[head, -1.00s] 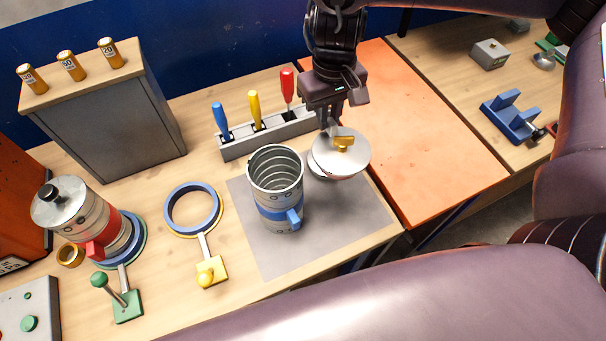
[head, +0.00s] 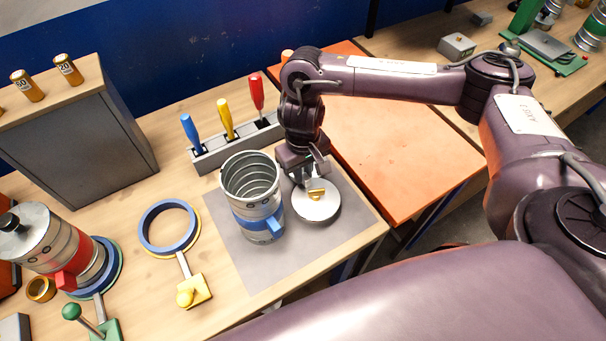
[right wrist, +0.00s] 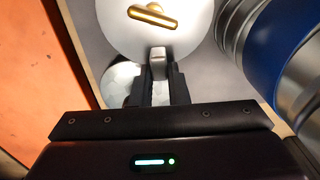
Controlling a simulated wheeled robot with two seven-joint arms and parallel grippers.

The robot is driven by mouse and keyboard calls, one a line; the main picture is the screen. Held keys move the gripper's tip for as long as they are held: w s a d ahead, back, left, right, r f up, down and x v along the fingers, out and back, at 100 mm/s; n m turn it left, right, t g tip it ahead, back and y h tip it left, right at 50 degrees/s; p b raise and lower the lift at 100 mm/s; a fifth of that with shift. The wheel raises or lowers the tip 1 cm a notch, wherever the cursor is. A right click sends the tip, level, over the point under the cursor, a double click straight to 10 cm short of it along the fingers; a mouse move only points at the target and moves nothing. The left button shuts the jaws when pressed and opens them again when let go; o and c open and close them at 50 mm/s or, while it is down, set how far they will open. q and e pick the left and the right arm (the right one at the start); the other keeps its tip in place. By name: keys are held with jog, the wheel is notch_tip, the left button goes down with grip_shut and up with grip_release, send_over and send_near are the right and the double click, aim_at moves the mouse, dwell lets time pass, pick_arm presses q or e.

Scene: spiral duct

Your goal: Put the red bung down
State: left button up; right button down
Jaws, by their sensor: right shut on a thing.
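A round silver-topped bung (head: 318,208) with a brass handle is at my right gripper (head: 312,182), over the right part of the grey mat (head: 270,262). No red shows on it now. In the right wrist view the bung (right wrist: 190,30) is just beyond my right gripper (right wrist: 158,72), whose fingers are closed on a small grey tab by its edge. I cannot tell whether its underside touches the mat. A ribbed metal can (head: 250,190) with a blue band and handle stands upright close to its left. My left gripper is not in view.
A tool rack (head: 235,146) with blue, yellow and red screwdrivers stands behind the can. A blue ring stand (head: 146,222) and a red-banded canister (head: 62,250) are to the left. An orange panel (head: 400,150) is at right. The front of the mat is clear.

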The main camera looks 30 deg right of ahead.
jog(key=shift+f, duration=0.5)
jog(key=c, duration=1.6)
grip_release()
jog(key=shift+f, duration=0.15)
jog(key=shift+o, duration=1)
notch_tip(320, 180, up, 12)
jog(key=p, duration=0.2)
